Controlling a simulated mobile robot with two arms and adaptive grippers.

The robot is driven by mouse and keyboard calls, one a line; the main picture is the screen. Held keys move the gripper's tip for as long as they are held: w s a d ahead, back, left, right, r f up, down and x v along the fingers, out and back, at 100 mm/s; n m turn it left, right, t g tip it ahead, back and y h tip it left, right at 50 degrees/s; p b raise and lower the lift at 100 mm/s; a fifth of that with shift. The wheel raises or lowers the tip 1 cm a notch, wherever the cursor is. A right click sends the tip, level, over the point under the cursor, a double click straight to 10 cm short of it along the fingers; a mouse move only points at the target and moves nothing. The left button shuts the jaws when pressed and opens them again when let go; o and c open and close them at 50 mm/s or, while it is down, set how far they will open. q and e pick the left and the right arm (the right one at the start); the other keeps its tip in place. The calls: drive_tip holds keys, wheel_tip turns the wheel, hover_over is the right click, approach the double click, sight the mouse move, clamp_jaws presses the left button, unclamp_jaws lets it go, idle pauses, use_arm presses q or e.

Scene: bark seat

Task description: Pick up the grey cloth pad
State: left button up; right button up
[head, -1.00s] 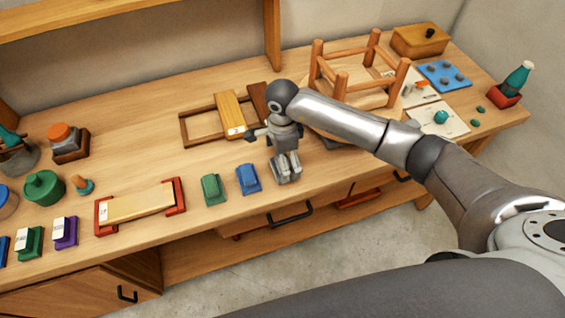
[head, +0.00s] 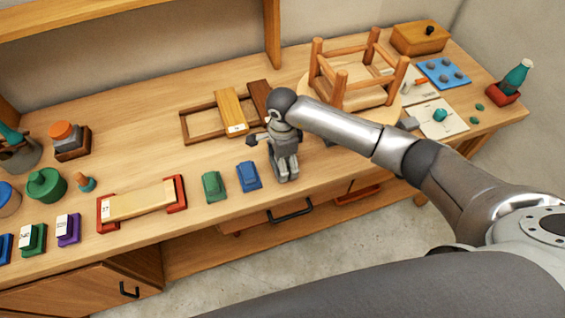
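A small grey block-like item (head: 408,123), which may be the grey cloth pad, lies at the right of the bench beside a white sheet, just beyond my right forearm. It is too small to be sure it is cloth. My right gripper (head: 287,176) points down over the front of the bench, right of the blue block. Its fingers look close together, but I cannot tell whether they are open or shut, and nothing is clearly held. My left gripper is not in view.
An upturned wooden stool (head: 342,82) stands behind my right forearm. A blue block (head: 249,175) and a green block (head: 214,186) lie left of the gripper. A wooden frame (head: 185,126) with a yellow slat (head: 231,108) lies behind. The back left bench surface is clear.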

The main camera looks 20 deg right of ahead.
drive_tip(key=shift+r, duration=0.1)
drive_tip(key=shift+r+b, duration=0.4)
drive_tip(key=shift+b, duration=0.15)
wheel_tip(320, 180, up, 2)
drive_tip(key=shift+s+r+b, duration=0.15)
drive_tip(key=shift+r+b, duration=0.1)
drive_tip(key=shift+b, duration=0.45)
drive_tip(key=s+r, duration=0.2)
drive_tip(key=s+a+r+b, duration=0.1)
drive_tip(key=r, duration=0.1)
drive_tip(key=shift+s+a+r+b, duration=0.15)
drive_tip(key=shift+s+r+b, duration=0.1)
drive_tip(key=shift+s+b, duration=0.1)
drive_tip(key=s+a+r+b, duration=0.2)
drive_tip(key=s+r, duration=0.3)
drive_tip(key=s, duration=0.4)
drive_tip(key=shift+s+a+b, duration=0.2)
drive_tip(key=shift+a+b, duration=0.2)
drive_tip(key=shift+b, duration=0.05)
